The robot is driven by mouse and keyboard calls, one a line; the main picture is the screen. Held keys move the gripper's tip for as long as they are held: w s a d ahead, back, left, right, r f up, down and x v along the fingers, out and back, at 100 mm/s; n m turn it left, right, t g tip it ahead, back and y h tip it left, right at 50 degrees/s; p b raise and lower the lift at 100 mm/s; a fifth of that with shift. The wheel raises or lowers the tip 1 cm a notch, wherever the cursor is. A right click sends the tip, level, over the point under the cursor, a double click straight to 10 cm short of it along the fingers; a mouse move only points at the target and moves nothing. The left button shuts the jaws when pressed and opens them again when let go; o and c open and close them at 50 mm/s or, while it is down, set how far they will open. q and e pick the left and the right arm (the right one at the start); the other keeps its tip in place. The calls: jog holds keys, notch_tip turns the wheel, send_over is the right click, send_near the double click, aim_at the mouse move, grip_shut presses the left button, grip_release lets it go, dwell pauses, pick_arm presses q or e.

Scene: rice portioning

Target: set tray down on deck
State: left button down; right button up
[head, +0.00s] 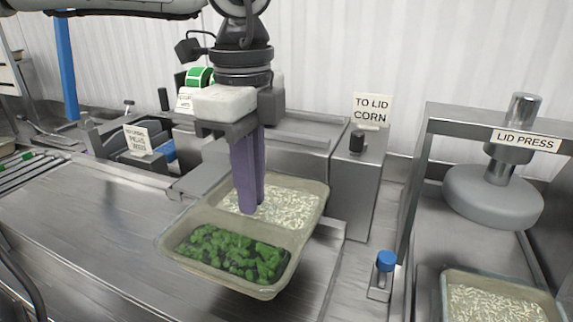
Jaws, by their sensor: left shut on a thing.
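The tray (172,246) is a clear-walled, two-compartment tray in the middle of the head view. Its near compartment holds green vegetables (228,250), and its far compartment holds white rice (292,206). My left gripper (249,210) points down with its purple fingers at the wall between the compartments and is shut on the tray there. The fingertips partly cover the divider. The tray is over the metal deck (90,225); whether its underside touches the deck is hidden. My right gripper is out of view.
The lid press (490,195) stands at the right, with another rice tray (447,297) in front of it. A blue-capped post (386,262) stands between the trays. A "TO LID CORN" sign (372,109) tops a metal housing behind. The deck at left is clear.

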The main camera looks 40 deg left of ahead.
aim_at(251, 219)
pick_arm(q)
jog(key=shift+w, duration=0.1)
jog(key=shift+s+f, duration=0.3)
jog(key=shift+f, duration=0.05)
jog(key=shift+f+b, duration=0.25)
jog(key=shift+b, duration=0.15)
notch_tip(251, 219, down, 2)
jog(key=shift+f+b, duration=0.2)
jog(key=shift+b, duration=0.45)
jog(key=shift+f+b, duration=0.45)
jog(key=shift+b, duration=0.05)
jog(key=shift+f+b, duration=0.3)
jog(key=shift+w+f, duration=0.1)
jog(key=shift+f, duration=0.05)
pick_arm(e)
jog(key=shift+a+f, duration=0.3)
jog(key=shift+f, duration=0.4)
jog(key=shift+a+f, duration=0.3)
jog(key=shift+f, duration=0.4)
pick_arm(q)
jog(key=shift+a+b, duration=0.1)
jog(key=shift+b, duration=0.3)
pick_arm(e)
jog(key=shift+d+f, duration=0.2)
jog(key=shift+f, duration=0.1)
